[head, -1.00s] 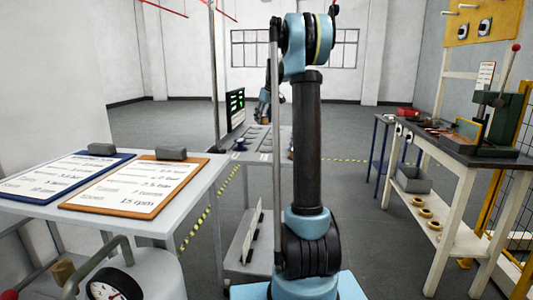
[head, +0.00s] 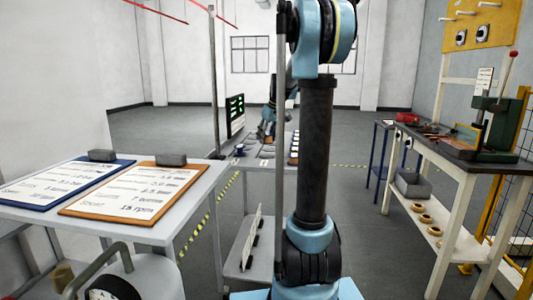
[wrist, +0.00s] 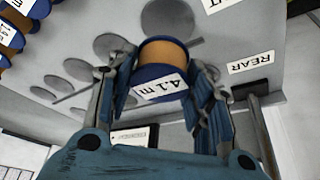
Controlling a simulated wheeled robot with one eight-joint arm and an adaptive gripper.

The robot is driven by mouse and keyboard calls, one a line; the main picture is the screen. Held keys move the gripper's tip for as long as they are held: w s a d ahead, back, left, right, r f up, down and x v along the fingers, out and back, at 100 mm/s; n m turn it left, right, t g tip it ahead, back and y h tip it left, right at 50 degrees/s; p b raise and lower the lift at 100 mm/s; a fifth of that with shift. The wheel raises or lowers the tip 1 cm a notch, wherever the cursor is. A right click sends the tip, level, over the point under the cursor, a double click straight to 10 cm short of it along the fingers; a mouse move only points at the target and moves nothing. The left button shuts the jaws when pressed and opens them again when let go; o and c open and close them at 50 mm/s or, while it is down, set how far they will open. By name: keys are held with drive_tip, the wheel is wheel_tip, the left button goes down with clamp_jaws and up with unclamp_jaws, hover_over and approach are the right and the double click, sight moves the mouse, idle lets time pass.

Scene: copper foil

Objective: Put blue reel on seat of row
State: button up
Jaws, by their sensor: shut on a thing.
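My gripper (wrist: 166,74) is shut on a blue reel (wrist: 163,52) wound with copper-coloured foil. The reel's white label reads "4.1 m". In the wrist view the reel is over a grey panel (wrist: 235,40) with several round dark grey seats (wrist: 167,18) of different sizes. I cannot tell whether the reel touches the panel. A "REAR" label (wrist: 250,64) is on the panel to the right. In the head view my gripper (head: 267,132) is over the far bench, partly hidden by my arm, and the held reel is not clear there.
Other blue reels (wrist: 12,40) stand at the wrist view's upper left; a row of reels (head: 294,148) shows on the far bench. A dark screen (head: 235,114) stands at its left. A table with clipboards (head: 130,190) is near left, a workbench (head: 450,150) right.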

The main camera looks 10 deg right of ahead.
sight(267, 156)
drive_tip(key=shift+f, duration=3.1)
drive_tip(key=o, duration=1)
drive_tip(key=shift+o, duration=0.2)
